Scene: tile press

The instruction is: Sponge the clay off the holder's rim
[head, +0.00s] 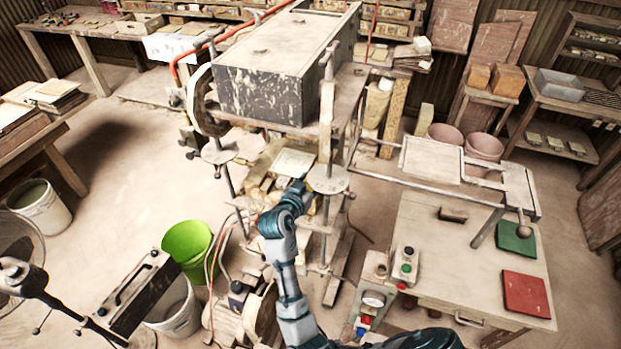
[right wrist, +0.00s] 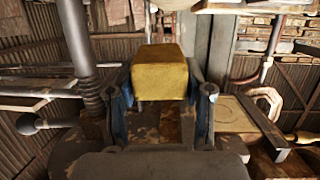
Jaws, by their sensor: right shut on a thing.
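My right gripper (head: 306,187) reaches into the press at the centre of the head view. In the right wrist view, the right gripper (right wrist: 161,100) is shut on a yellow sponge (right wrist: 160,70), held between its two fingers. A pale square plate in a frame, which looks like the holder (head: 293,162), lies low in the press, just left of and beyond the gripper. A tan framed plate also shows to the right of the fingers in the right wrist view (right wrist: 228,115). I cannot make out clay on its rim, or whether the sponge touches it. My left gripper is not in view.
The press's large scuffed block (head: 275,85) hangs above the holder, with metal posts around it. A worktable (head: 440,245) with a green pad (head: 516,238) and a red pad (head: 526,294) stands right. A button box (head: 405,265) and a green bucket (head: 188,245) are nearby.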

